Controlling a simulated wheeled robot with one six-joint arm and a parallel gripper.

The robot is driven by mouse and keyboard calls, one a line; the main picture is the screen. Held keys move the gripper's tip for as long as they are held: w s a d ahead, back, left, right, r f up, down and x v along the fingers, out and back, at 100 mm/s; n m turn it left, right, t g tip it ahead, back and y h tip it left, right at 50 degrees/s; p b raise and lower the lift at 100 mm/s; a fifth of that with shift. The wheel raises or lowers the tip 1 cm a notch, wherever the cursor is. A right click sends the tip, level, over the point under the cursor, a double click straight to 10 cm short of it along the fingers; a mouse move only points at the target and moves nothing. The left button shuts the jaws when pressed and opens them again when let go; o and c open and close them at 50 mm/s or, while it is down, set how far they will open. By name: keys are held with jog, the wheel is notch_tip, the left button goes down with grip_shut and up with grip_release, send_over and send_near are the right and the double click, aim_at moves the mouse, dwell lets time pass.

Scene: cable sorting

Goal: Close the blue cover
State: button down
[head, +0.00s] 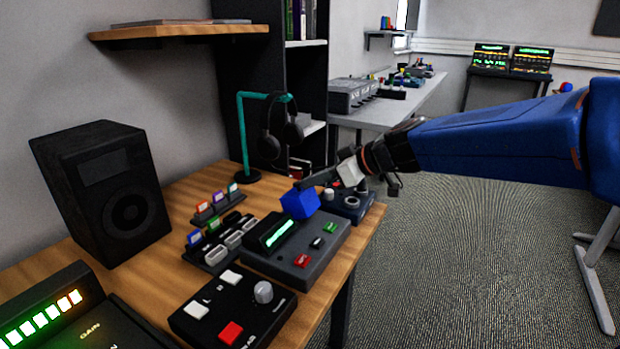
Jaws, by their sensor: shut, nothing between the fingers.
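A blue box-shaped cover (299,204) stands at the back edge of a dark grey device (328,250) on the wooden table. From this view I cannot tell whether it is open or closed, or how it is hinged. My gripper (306,183) reaches in from the right, shut and empty. Its dark fingertips are just above and behind the top of the blue cover. I cannot tell whether they touch it.
The grey device carries a green-lit display (277,233), a red button (301,260) and a green button (330,227). A black box with a knob (351,203) stands behind. A black control box (232,310) is in front, a cartridge rack (217,249) to the left.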

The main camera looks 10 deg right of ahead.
aim_at(315, 206)
jog(key=shift+s+d+f, duration=0.55)
jog(key=shift+d+f, duration=0.1)
jog(key=shift+f, duration=0.05)
jog(key=shift+s+d+f, duration=0.5)
jog(key=shift+d+f, duration=0.1)
jog(key=shift+f, duration=0.1)
jog(key=shift+s+d+f, duration=0.25)
jog(key=shift+d+f, duration=0.05)
jog(key=shift+f, duration=0.2)
jog(key=shift+s+d+f, duration=0.25)
jog(key=shift+d+f, duration=0.05)
jog(key=shift+f, duration=0.2)
jog(key=shift+r, duration=0.1)
jog(key=shift+w+a+r, duration=0.15)
jog(key=shift+r, duration=0.3)
jog(key=shift+w+a+r, duration=0.1)
jog(key=shift+r, duration=0.3)
jog(key=s+d, duration=0.5)
jog(key=d, duration=0.2)
jog(key=shift+s+d+r, duration=0.35)
jog(key=shift+s+r, duration=0.05)
jog(key=shift+r, duration=0.05)
